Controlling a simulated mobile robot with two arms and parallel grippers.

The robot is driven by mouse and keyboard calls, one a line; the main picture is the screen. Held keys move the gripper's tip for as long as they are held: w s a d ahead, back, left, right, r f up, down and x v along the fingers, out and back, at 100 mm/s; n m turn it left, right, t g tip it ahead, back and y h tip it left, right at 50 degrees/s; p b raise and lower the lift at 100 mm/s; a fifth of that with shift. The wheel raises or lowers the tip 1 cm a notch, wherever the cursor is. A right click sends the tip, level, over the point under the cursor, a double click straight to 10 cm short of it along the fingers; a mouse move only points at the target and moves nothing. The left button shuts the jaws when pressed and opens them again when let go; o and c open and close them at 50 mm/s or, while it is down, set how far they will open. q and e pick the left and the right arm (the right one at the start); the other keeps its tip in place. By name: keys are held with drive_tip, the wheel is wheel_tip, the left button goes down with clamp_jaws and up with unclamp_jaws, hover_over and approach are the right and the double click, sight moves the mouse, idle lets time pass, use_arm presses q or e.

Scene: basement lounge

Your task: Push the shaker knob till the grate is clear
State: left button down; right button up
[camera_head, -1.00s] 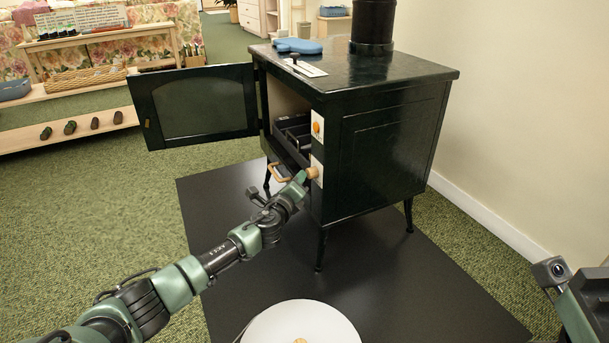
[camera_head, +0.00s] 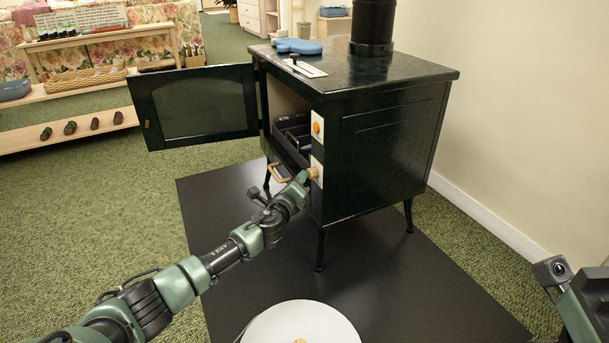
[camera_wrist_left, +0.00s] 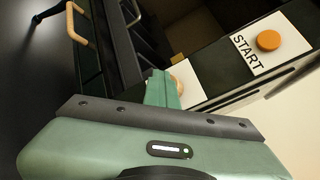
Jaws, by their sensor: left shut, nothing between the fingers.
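The dark green stove (camera_head: 385,150) stands with its door open. The wooden shaker knob (camera_head: 313,173) sits on a pale plate low on its front, below the orange button. My left gripper (camera_head: 301,178) is shut and empty, with its tip at the knob; I cannot tell whether they touch. In the left wrist view the shut fingers (camera_wrist_left: 162,88) hide most of the knob (camera_wrist_left: 181,88). Dark shapes (camera_head: 292,138) show inside the firebox; I cannot make out the grate's state. My right gripper's fingers do not show; only part of that arm is at the right edge.
The open door (camera_head: 200,105) extends left. The orange START button (camera_head: 317,127) is above the knob; it also shows in the left wrist view (camera_wrist_left: 268,40). A wooden handle (camera_head: 280,173) projects below the opening. A white round object (camera_head: 300,325) is in front. A low shelf (camera_head: 65,135) stands left.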

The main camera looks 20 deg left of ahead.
use_arm(q)
drive_tip(key=shift+s+a+p, duration=0.45)
drive_tip(key=shift+s+a, duration=0.5)
drive_tip(key=shift+s, duration=0.15)
drive_tip(key=s+a, duration=0.3)
drive_tip(key=s, duration=0.1)
drive_tip(key=shift+a+p, duration=0.25)
drive_tip(key=shift+p, duration=0.1)
drive_tip(key=shift+w, duration=0.1)
idle(2.2)
